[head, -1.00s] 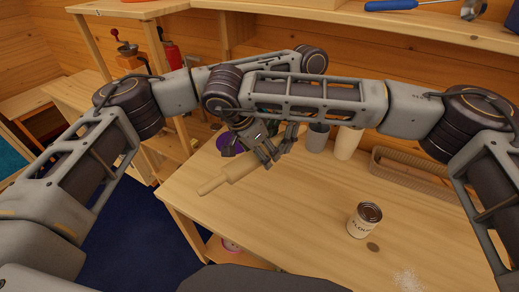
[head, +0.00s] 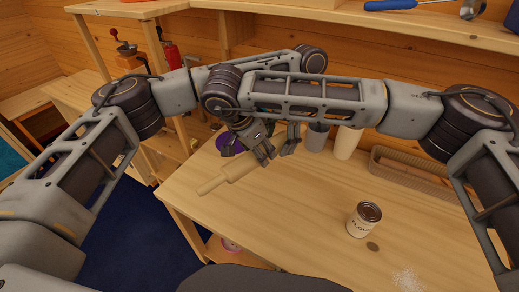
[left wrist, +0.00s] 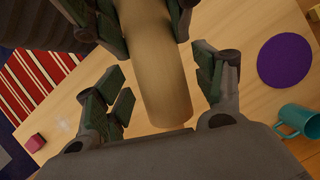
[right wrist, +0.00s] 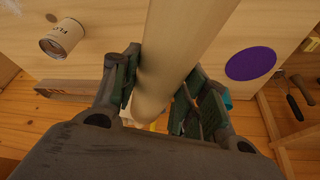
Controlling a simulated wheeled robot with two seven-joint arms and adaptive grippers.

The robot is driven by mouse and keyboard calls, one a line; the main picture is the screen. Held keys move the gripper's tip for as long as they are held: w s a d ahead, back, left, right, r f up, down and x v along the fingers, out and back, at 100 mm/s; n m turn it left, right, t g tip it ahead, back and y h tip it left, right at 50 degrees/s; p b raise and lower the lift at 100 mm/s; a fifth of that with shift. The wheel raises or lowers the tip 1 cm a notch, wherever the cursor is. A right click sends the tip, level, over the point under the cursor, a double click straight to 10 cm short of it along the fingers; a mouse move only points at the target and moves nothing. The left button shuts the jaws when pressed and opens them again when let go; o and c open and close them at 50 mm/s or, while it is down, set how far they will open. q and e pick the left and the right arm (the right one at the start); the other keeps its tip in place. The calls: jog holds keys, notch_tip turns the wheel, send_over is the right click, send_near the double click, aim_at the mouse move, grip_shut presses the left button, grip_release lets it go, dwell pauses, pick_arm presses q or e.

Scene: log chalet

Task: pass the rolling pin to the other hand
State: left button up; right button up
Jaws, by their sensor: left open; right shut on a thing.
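The pale wooden rolling pin (head: 228,174) is held above the table, one end slanting down toward the lower left in the head view. My right gripper (right wrist: 160,78) is shut on the pin's body, seen between its fingers in the right wrist view. My left gripper (head: 276,148) is open. In the left wrist view its fingers (left wrist: 158,88) stand apart on either side of the pin's end (left wrist: 168,95), with visible gaps. My right gripper's fingers show at the top there. My forearms cross in the head view and hide part of both hands.
A flour can (head: 364,220) stands on the wooden table (head: 310,215). A wicker basket (head: 410,172), a grey cup (head: 317,137) and a pale cylinder (head: 347,142) are at the back. A purple round mat (right wrist: 251,63) and a teal mug (left wrist: 298,120) are near the hands.

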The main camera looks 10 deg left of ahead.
pick_arm(q)
jog(key=shift+r, duration=0.1)
jog(key=v, duration=1.1)
jog(key=shift+r, duration=0.35)
jog(key=shift+w+d, duration=0.1)
dwell(0.4)
